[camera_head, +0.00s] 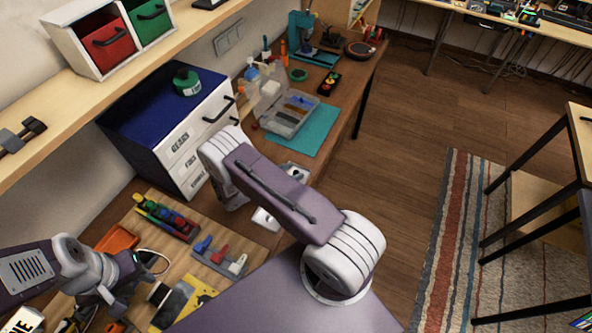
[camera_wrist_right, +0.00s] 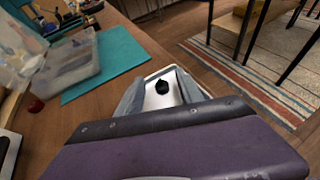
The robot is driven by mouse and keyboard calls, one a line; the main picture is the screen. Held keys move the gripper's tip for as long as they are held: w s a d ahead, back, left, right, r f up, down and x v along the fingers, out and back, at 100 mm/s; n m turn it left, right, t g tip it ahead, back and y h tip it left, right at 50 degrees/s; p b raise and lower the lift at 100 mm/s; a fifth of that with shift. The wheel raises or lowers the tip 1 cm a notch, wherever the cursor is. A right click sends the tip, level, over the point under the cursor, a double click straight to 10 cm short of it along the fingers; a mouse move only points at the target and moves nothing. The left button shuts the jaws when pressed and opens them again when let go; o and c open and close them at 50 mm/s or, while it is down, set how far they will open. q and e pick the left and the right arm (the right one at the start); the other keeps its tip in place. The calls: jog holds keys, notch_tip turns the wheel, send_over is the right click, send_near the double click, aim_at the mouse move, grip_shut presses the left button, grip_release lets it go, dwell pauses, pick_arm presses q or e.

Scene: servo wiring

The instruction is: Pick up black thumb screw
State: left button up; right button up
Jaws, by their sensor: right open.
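The black thumb screw (camera_wrist_right: 162,87) lies on a small white tray (camera_wrist_right: 157,101) in the right wrist view. The tray's far edge also shows in the head view beside my right arm, where I cannot make out the screw clearly. My right gripper (camera_wrist_right: 160,84) is open, with one grey finger on each side of the screw. I cannot tell whether the fingers touch it. In the head view my right arm hides most of that gripper. My left gripper (camera_head: 104,298) is at the lower left over the wooden board, away from the screw; its jaw opening is unclear.
A teal mat (camera_head: 309,133) with a clear parts case (camera_head: 290,116) lies beyond the tray. A blue-topped drawer cabinet (camera_head: 145,100) stands left of my right arm. A board holds coloured parts (camera_head: 168,216) and red and blue clamps (camera_head: 218,254). Open floor (camera_head: 400,140) lies right of the desk.

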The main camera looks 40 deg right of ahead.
jog(key=shift+d+f, duration=0.25)
jog(key=shift+d, duration=0.25)
jog(key=shift+w+a, duration=0.1)
jog(key=c, duration=0.8)
grip_shut()
